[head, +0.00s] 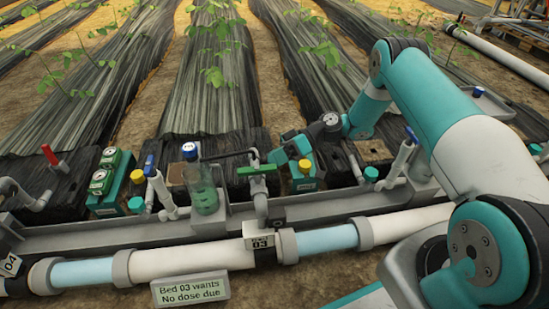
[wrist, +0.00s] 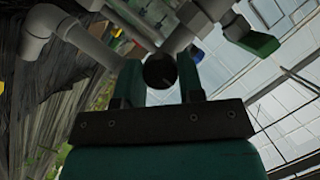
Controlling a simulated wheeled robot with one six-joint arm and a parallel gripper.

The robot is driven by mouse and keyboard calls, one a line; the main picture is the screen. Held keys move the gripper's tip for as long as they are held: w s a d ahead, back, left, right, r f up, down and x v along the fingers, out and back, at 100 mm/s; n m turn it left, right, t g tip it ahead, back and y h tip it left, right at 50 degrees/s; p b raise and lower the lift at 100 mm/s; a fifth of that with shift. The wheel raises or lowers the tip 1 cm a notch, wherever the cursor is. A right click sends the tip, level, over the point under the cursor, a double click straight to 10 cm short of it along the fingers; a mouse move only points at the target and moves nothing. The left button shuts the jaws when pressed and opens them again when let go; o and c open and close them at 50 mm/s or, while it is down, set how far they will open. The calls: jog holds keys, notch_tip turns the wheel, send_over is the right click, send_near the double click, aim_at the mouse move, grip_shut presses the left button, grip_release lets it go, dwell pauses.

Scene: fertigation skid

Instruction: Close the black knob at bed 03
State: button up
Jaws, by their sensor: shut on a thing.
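The black knob (wrist: 160,70) shows in the wrist view as a dark round end between the two fingers of my gripper (wrist: 160,84). The fingers are shut on it, one at each side. In the head view my gripper (head: 270,157) is at the upright grey pipe behind the bed 03 tag (head: 262,243). The knob cannot be made out there, and my gripper seems to hide it. The knob's turn position cannot be told.
A green lever handle (head: 257,170) sits just below my gripper. A green cylinder (head: 204,190) and a yellow-capped teal unit (head: 304,180) stand nearby. A sign (head: 190,290) reads "Bed 03 wants No dose due". A red-handled valve (head: 50,157) is far left.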

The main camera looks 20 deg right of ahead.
jog(key=o, duration=0.9)
jog(key=shift+d, duration=0.1)
jog(key=p+v, duration=0.3)
jog(key=v, duration=0.4)
jog(key=shift+d, duration=0.15)
jog(key=shift+r, duration=0.15)
